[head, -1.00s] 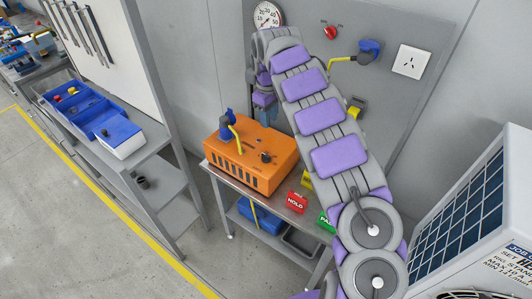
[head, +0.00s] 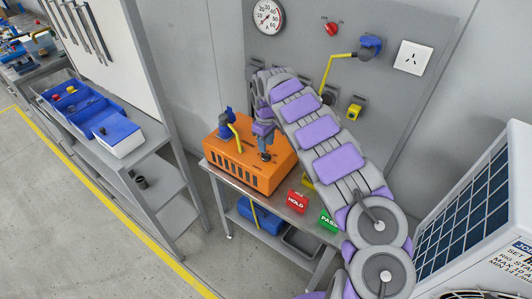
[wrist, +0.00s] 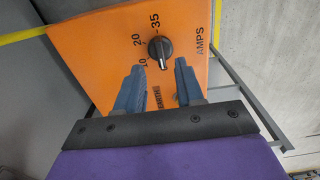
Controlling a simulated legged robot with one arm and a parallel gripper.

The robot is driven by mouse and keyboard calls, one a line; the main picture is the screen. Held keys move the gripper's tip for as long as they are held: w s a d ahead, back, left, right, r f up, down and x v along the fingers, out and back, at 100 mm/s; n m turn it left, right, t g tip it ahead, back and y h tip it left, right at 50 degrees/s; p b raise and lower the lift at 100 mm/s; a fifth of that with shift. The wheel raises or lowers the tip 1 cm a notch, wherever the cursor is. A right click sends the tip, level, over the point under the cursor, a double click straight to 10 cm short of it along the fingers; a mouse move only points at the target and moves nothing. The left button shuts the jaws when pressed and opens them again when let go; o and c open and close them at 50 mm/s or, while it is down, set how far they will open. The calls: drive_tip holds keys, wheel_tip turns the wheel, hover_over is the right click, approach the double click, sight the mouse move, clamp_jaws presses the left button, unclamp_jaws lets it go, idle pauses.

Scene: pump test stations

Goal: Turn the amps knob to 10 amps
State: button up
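The amps knob (wrist: 160,47) is a round black knob on the orange box (wrist: 92,52), seen in the wrist view. The labels 10, 20 and 35 run round its left and upper side. A pale mark shows at its lower edge, away from the 35; I cannot tell its exact reading. My gripper (wrist: 160,66) is open, with its two blue-grey fingers apart and the knob just beyond and between their tips. In the head view my gripper (head: 265,150) points down over the knob, hiding most of it. Contact with the knob cannot be told.
The orange box stands on a metal table (head: 275,200) with a red HOLD block (head: 297,201) and a green PASS block (head: 328,222). A blue plug with a yellow cable (head: 228,124) stands on its left part. A gauge (head: 268,16) hangs on the grey wall panel.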

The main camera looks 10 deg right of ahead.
sight(266, 156)
drive_tip(key=shift+f, duration=2.4)
clamp_jaws()
